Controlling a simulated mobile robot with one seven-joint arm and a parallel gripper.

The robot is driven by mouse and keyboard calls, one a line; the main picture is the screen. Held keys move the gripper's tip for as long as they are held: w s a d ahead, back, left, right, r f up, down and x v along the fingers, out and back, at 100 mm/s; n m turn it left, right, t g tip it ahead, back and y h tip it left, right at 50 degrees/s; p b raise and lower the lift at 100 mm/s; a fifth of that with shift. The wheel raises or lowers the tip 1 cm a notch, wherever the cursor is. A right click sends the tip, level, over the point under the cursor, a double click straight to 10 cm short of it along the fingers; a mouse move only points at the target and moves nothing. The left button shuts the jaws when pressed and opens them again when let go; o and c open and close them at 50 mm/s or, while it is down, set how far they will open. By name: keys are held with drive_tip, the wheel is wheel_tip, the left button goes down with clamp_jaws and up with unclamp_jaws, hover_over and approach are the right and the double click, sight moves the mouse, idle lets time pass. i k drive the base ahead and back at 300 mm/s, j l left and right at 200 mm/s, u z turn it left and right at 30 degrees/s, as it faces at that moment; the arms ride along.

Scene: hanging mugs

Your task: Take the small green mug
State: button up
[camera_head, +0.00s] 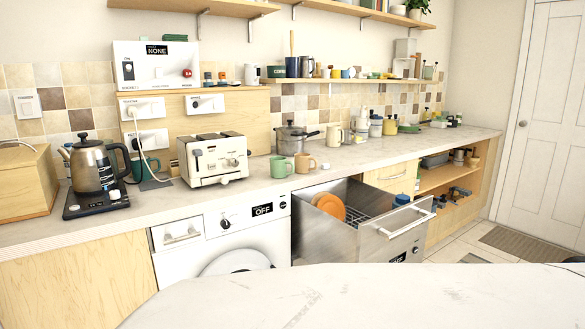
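A small green mug (280,167) stands upright on the counter, right of the toaster, with its handle to the right. A brown-orange mug (305,163) stands close to its right. Another green mug (117,159), darker and partly hidden behind the kettle, stands at the left. A further green mug-like item (292,67) is on the wall shelf, too small to tell clearly. My gripper is not in view.
A white toaster (212,159) stands left of the small mug and a lidded pot (291,139) behind it. An open metal drawer (377,238) juts out below, holding an orange plate (331,207). A pale table surface (380,297) fills the foreground.

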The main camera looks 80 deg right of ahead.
sight(278, 163)
drive_tip(key=z, duration=2.5)
drive_tip(key=i+j+z, duration=0.25)
drive_tip(key=i, duration=0.3)
drive_tip(key=i+j+z, duration=0.3)
drive_tip(key=i+j, duration=0.25)
